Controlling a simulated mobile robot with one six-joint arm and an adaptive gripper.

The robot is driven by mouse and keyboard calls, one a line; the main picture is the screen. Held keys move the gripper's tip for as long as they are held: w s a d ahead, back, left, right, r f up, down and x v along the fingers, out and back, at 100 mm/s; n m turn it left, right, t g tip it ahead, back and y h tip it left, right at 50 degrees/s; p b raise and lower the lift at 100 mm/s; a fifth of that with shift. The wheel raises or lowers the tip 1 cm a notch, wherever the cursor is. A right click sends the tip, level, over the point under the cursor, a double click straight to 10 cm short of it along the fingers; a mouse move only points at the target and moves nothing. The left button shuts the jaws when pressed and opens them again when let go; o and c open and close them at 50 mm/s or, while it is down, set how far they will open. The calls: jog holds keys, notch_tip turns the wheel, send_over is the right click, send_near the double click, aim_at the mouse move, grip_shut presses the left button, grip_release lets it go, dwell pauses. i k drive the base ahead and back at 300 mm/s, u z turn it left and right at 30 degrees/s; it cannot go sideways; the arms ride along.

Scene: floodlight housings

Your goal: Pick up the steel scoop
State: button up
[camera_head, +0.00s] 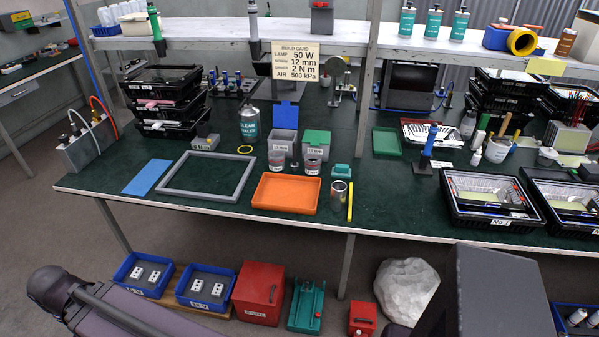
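I cannot clearly make out a steel scoop. A small steel-coloured cylinder (339,196) stands upright at the front edge of the green bench top (400,205), right of the orange tray (287,193); I cannot tell whether it is the scoop. A thin yellow stick (350,201) lies close to its right side. My gripper is not in view; dark parts of my body show along the bottom edge.
A grey frame (208,197) and a blue sheet (147,177) lie left of the orange tray. Lidded grey boxes and small cups stand behind the tray. Black trays (490,222) fill the right side. A shelf (340,38) overhangs the back. Bare bench lies right of the yellow stick.

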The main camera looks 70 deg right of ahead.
aim_at(294, 166)
jog(key=u, duration=0.1)
jog(key=k, duration=1.2)
jog(key=z, duration=2.45)
jog(key=i, duration=0.7)
jog(key=u, duration=0.05)
